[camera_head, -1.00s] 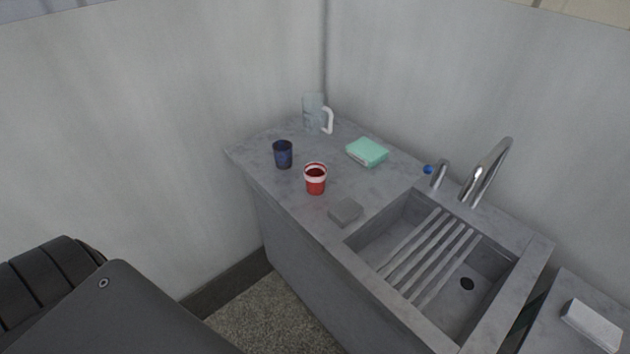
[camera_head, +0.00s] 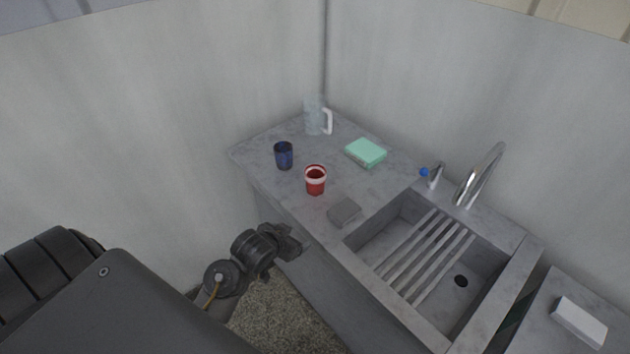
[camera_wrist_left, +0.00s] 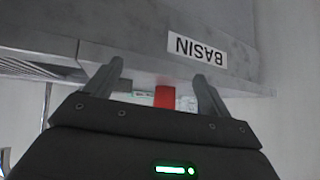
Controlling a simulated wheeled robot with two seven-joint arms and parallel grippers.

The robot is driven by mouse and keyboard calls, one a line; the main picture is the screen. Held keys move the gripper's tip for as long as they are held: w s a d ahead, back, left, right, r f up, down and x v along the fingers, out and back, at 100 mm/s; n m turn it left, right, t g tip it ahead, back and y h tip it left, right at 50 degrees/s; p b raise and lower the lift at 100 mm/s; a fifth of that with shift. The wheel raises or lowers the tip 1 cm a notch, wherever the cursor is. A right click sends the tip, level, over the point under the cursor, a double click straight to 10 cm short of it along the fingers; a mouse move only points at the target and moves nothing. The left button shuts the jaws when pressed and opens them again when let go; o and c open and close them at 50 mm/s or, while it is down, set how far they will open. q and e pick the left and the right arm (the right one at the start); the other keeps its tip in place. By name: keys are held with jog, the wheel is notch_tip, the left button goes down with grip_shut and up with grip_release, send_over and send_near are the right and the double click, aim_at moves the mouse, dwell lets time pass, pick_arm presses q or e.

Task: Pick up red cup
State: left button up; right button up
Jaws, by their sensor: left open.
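The red cup (camera_head: 315,181) with a pale band stands upright near the front edge of the grey counter (camera_head: 262,171), beside a dark blue cup (camera_head: 284,155). My left gripper (camera_head: 297,240) is low, in front of the counter's edge and below the red cup in the picture, apart from it. In the left wrist view the open, empty fingers (camera_wrist_left: 158,85) spread on either side of a red patch, the red cup (camera_wrist_left: 165,97), seen beyond the counter edge. My right gripper is in neither view.
A clear pitcher (camera_head: 314,115) stands in the back corner. A green sponge (camera_head: 366,152) and a grey block (camera_head: 344,211) lie on the counter. The sink (camera_head: 475,292) has slats and a tall faucet (camera_head: 481,175). A label reading BASIN (camera_wrist_left: 198,50) shows in the wrist view.

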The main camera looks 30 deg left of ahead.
pick_arm(q)
jog(key=w+a+r+n+t, duration=0.1)
jog(key=w+a+r+t, duration=0.3)
jog(key=w+r, duration=0.55)
send_near(320, 171)
jog(key=shift+w+a+f, duration=0.15)
jog(key=shift+w+f, duration=0.15)
jog(key=shift+w, duration=0.15)
jog(key=shift+w+a+f, duration=0.2)
jog(key=shift+w+f, duration=0.1)
jog(key=shift+w, duration=0.1)
jog(key=shift+w+p, duration=0.1)
jog(key=shift+p, duration=0.25)
jog(key=x, duration=0.2)
jog(key=p+x, duration=0.1)
jog(key=x, duration=0.1)
jog(key=shift+w+d, duration=0.15)
jog(key=shift+d, duration=0.05)
jog(key=shift+w+f, duration=0.2)
jog(key=shift+w, duration=0.1)
